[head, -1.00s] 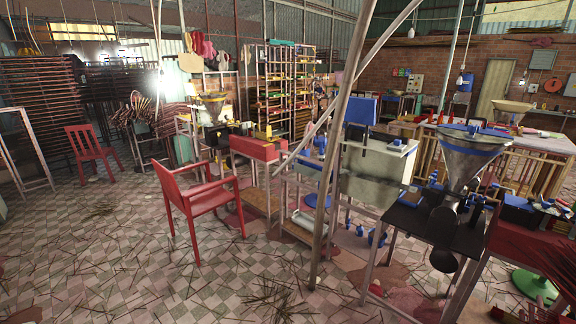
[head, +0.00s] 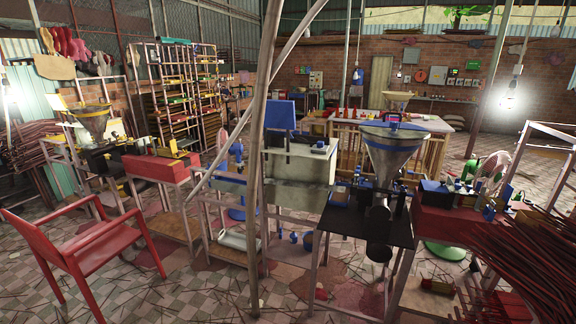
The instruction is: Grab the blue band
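A grey metal funnel (head: 392,160) stands on a dark extruder right of the middle in the head view. A blue band (head: 393,131) shows at its wide upper rim; at this distance I cannot tell whether it is a separate loose piece. Another funnel (head: 92,121) stands on an extruder at the left. Neither of my grippers is in view, so nothing shows near the blue band.
A slanting pole (head: 257,150) stands in front of the machines. A red armchair (head: 82,245) is at the lower left. A red table (head: 450,222) and bundled dark red sticks (head: 530,262) fill the right. Tiled floor (head: 190,295) lies open in front.

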